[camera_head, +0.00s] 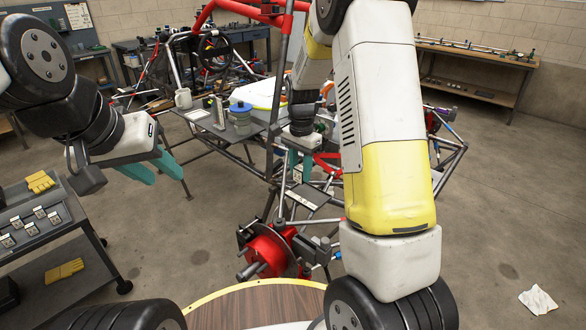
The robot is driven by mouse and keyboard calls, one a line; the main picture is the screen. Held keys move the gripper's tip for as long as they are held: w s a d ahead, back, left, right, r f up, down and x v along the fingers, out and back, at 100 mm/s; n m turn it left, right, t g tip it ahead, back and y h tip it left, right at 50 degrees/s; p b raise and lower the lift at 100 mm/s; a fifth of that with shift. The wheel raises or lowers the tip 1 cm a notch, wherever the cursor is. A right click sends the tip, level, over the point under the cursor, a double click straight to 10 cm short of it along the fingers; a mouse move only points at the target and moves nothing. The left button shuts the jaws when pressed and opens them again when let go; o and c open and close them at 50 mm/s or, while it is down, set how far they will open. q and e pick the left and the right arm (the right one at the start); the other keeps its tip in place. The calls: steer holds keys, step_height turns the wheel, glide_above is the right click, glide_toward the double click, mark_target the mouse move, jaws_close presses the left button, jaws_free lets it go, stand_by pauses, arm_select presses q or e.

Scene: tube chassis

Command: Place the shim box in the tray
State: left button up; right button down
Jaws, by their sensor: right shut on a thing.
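My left gripper (166,178) hangs in the air at the left, its two teal fingers apart and nothing seen between them. My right gripper (300,168) points down by the tube chassis, right of the work surface. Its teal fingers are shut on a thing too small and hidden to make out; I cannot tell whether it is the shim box. Several small labelled boxes (39,212) sit on the cart at the left. A grey tray-like surface (200,118) on the chassis bears upright items; I cannot tell for certain which thing is the tray.
Yellow gloves (40,182) lie on the cart (85,255). A red hub (268,252) and tubes crowd the middle. The floor at right is clear except for a white rag (538,300).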

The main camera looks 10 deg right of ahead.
steer(key=shift+w+d+f, duration=0.1)
steer(key=shift+d+f, duration=0.05)
steer(key=shift+f, duration=0.75)
steer(key=shift+d+f, duration=0.15)
steer(key=shift+f, duration=0.75)
steer(key=shift+f, duration=0.15)
steer(key=c, duration=1)
jaws_free()
steer(key=shift+o, duration=0.2)
